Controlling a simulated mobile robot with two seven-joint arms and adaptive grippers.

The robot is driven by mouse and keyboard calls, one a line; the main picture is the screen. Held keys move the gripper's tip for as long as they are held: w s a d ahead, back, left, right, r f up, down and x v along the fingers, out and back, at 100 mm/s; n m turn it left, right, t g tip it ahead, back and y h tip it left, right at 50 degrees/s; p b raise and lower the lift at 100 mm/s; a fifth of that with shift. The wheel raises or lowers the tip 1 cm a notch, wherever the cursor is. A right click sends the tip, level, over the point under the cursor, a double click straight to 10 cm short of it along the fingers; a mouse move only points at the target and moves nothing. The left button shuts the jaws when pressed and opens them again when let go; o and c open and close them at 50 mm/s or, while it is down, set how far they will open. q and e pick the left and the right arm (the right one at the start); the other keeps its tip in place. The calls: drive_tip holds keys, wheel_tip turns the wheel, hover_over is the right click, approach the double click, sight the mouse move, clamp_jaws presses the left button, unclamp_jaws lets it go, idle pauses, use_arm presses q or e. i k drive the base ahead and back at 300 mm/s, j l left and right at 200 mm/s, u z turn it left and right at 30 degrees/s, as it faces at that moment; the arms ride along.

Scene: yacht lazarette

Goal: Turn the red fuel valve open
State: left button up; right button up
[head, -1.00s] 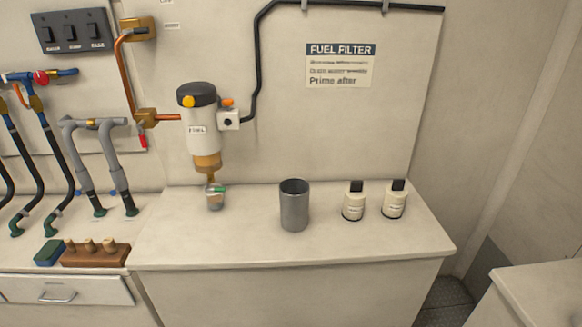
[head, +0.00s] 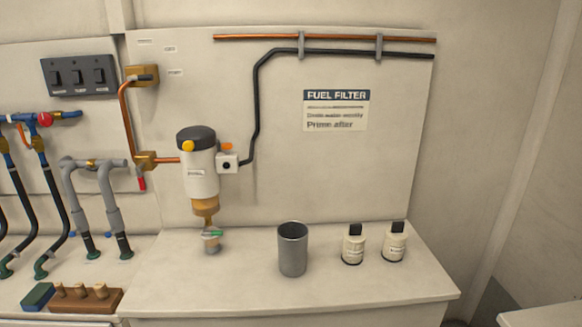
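A red valve handle (head: 142,184) hangs down from a brass valve body (head: 146,160) on the copper fuel pipe (head: 126,118), left of the fuel filter. The copper pipe runs from this valve body to the fuel filter (head: 200,165), a white cylinder with a black cap and an amber bowl. A separate round red knob (head: 45,119) sits on the blue pipework at the far left. Neither of my grippers is in the head view.
A grey metal cup (head: 292,250) and two small white bottles (head: 353,245) (head: 395,242) stand on the counter (head: 250,290). Grey pipes (head: 108,190) and hoses are at left. A brown block with pegs (head: 85,301) is at lower left.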

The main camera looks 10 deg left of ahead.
sight(141, 179)
drive_tip(key=u, duration=1.25)
